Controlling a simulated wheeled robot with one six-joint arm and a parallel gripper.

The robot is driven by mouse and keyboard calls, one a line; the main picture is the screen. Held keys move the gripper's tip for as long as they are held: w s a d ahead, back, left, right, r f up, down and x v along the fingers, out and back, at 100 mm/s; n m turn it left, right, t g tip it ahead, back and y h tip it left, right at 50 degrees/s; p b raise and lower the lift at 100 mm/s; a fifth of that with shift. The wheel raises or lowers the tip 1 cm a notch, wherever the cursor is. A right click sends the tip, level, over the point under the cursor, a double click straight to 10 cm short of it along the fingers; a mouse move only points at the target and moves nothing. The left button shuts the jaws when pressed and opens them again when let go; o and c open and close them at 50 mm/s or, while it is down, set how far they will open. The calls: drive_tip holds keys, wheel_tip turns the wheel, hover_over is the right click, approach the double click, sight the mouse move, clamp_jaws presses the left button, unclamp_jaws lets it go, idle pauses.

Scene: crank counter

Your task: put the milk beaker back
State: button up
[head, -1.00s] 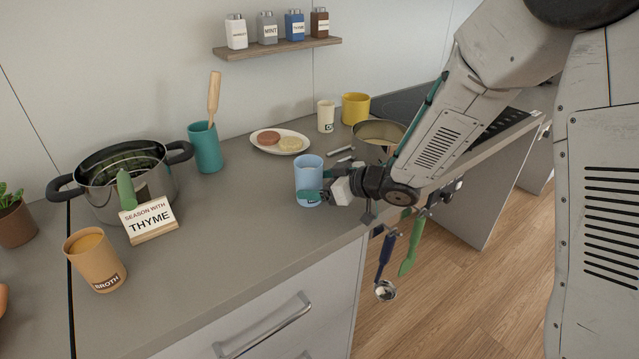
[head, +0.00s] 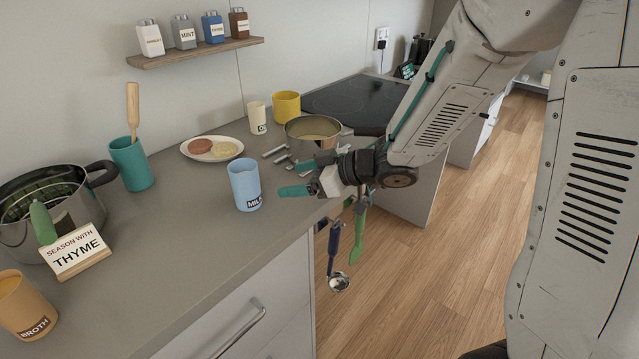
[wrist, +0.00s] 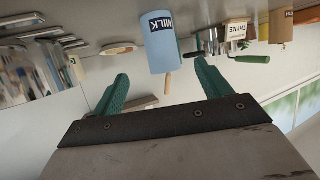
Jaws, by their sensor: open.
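The milk beaker (head: 244,187) is light blue with a dark MILK label. It stands upright on the grey counter (head: 190,240), near the front edge. My gripper (head: 291,191) is to its right, with teal fingers open and empty, apart from the beaker. In the wrist view the picture is upside down; the milk beaker (wrist: 162,45) shows beyond the spread fingers (wrist: 160,85), with nothing between them.
A saucepan (head: 313,130) with small metal items beside it stands behind my gripper. A plate (head: 212,148) with two patties, a teal utensil holder (head: 131,164), a THYME sign (head: 78,251), a pot (head: 45,200) and a broth beaker (head: 24,308) stand left. Utensils hang (head: 335,250) off the counter edge.

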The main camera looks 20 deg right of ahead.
drive_tip(key=s+d+r+m+t+h, duration=0.1)
drive_tip(key=s+d+r+m+h, duration=0.1)
drive_tip(key=d+r+m+h, duration=0.35)
drive_tip(key=s+d+r+m+t+h, duration=0.1)
drive_tip(key=s+d+r+m+h, duration=0.15)
drive_tip(key=d+h, duration=0.65)
drive_tip(key=s+r+m+g+y, duration=0.1)
drive_tip(key=s+m+g+y, duration=0.2)
drive_tip(key=s, duration=2.1)
drive_tip(key=g, duration=0.5)
drive_tip(key=shift+s+d, duration=0.15)
drive_tip(key=shift+s, duration=0.15)
